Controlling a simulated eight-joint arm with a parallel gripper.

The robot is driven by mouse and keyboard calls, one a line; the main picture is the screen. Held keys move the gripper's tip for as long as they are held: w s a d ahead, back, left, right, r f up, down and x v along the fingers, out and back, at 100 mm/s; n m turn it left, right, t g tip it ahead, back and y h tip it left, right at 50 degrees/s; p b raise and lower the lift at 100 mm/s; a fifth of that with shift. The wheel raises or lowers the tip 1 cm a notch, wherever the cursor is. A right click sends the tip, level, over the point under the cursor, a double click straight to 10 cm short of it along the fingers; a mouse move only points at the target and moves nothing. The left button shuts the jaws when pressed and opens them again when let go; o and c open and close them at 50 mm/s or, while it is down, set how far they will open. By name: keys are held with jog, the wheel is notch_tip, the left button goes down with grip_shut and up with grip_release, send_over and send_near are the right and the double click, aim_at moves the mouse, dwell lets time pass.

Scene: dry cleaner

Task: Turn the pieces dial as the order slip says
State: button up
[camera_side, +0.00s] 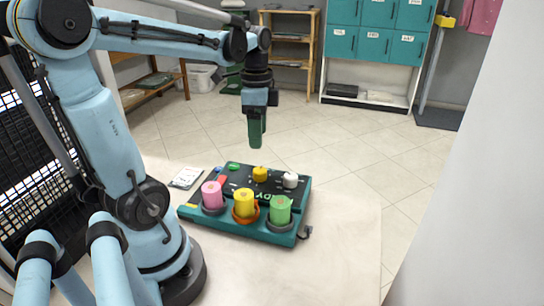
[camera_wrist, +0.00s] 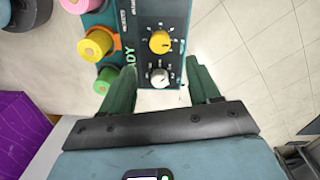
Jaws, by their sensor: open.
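My gripper (camera_side: 255,143) hangs above the back of a teal control box (camera_side: 236,221), clear of it, with its green fingers pointing down. In the wrist view my gripper (camera_wrist: 161,72) is open and empty, its fingers on either side of the white dial (camera_wrist: 159,78) as seen from above. The white dial also shows in the side view (camera_side: 290,180). A yellow dial (camera_wrist: 160,42) sits beside it, also on the box in the side view (camera_side: 260,174). The dial labels are too small to read. The order slip (camera_side: 186,178) lies left of the box; its writing is unreadable.
Pink (camera_side: 212,194), yellow (camera_side: 244,203) and green (camera_side: 280,210) cylinders stand along the box's front. The pale table (camera_side: 345,240) is clear to the right. A white wall (camera_side: 470,200) fills the right side. Teal lockers (camera_side: 375,45) stand far back.

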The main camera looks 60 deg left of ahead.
jog(key=shift+r, duration=1.15)
jog(key=w+d+f+n+t, duration=0.1)
jog(key=d+f+n+t, duration=0.1)
jog(key=d, duration=0.5)
jog(key=d+f+n+t, duration=0.2)
jog(key=d+n+t, duration=0.2)
jog(key=d, duration=0.3)
jog(key=shift+w+d+n+t, duration=0.25)
jog(key=shift+w+n+t, duration=0.15)
jog(key=shift+t, duration=0.3)
